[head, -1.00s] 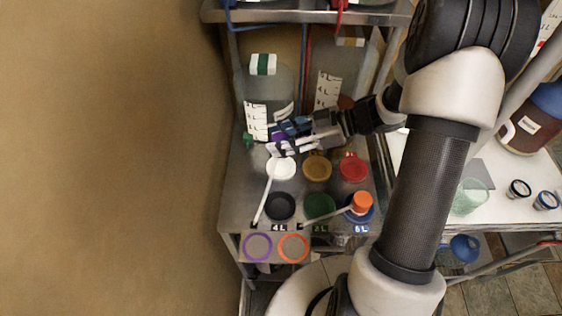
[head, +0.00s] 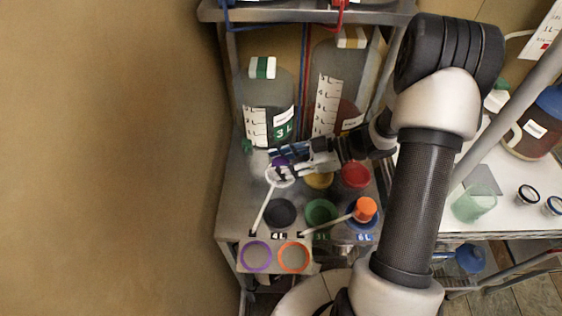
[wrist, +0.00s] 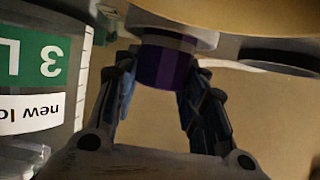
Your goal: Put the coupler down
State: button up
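The coupler (wrist: 166,66) is a short purple cylinder between my gripper's fingertips (wrist: 168,80) in the wrist view. Both fingers lie against its sides, so my gripper appears shut on it. In the head view the purple coupler (head: 281,162) shows at the tips of my gripper (head: 285,163), directly over a white round cup (head: 280,178) on the metal bench. In the wrist view the coupler borders a pale round piece (wrist: 172,35). I cannot tell whether they touch. The gripper's fingers partly cover the white cup in the head view.
Yellow (head: 319,181), red (head: 356,175), black (head: 279,213) and green (head: 320,211) cups stand close by. White sticks lie among them. A large jug marked 3 L (head: 268,105) stands behind. Purple (head: 256,256) and orange (head: 293,257) rings sit at the bench's front.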

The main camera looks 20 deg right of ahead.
jog(key=o, duration=0.5)
jog(key=shift+r, duration=0.15)
jog(key=p+v, duration=0.2)
jog(key=v, duration=0.5)
jog(key=shift+s+d+r+p, duration=0.1)
jog(key=shift+d+p, duration=0.2)
jog(key=shift+p, duration=0.05)
